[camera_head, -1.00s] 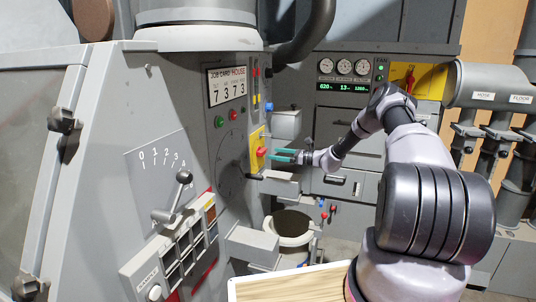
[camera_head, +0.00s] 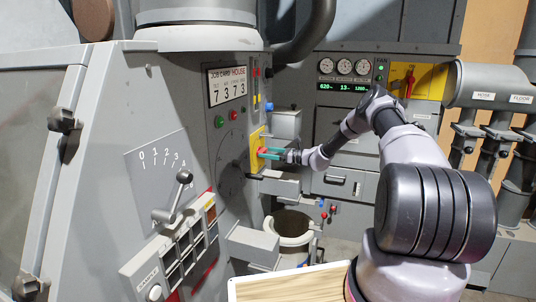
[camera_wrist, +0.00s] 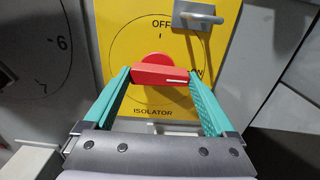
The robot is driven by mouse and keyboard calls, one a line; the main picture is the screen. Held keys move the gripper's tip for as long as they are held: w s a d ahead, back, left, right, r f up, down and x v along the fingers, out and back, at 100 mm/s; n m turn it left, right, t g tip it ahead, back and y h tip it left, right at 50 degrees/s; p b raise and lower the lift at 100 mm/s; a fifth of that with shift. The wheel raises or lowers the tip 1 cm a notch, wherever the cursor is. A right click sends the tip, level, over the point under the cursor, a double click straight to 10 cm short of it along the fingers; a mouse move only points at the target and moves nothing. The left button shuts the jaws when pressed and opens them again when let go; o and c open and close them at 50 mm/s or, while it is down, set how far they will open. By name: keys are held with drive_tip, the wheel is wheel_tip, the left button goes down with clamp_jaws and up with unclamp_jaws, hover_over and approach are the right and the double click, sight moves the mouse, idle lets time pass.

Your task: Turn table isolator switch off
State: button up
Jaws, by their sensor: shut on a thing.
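The isolator switch is a red rotary handle (camera_wrist: 162,75) on a yellow plate (camera_wrist: 125,50) marked ISOLATOR, with OFF at the top. Its handle lies nearly crosswise in the wrist view, with a white mark at its right end, near a partly hidden label on the right. My gripper (camera_wrist: 160,80) has its two teal fingers on either end of the handle and is shut on it. In the head view my gripper (camera_head: 268,153) reaches the yellow plate (camera_head: 255,146) on the machine's side panel from the right.
A grey hasp-like bracket (camera_wrist: 198,16) sits at the plate's upper right. Below the switch in the head view are grey ledges and an open round bin (camera_head: 290,228). A lever (camera_head: 176,195) stands on the near panel. A second yellow panel (camera_head: 415,78) with a red handle is at the back.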

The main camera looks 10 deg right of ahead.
drive_tip(key=shift+n, duration=0.3)
drive_tip(key=n, duration=1.2)
drive_tip(key=shift+s+r, duration=0.1)
drive_tip(key=shift+r, duration=0.05)
drive_tip(key=n, duration=0.5)
drive_tip(key=shift+s, duration=0.1)
drive_tip(key=shift+n, duration=0.3)
drive_tip(key=o, duration=1.1)
drive_tip(key=shift+c, duration=0.2)
drive_tip(key=v, duration=1)
drive_tip(key=shift+s+d, duration=0.25)
drive_tip(key=shift+d, duration=0.05)
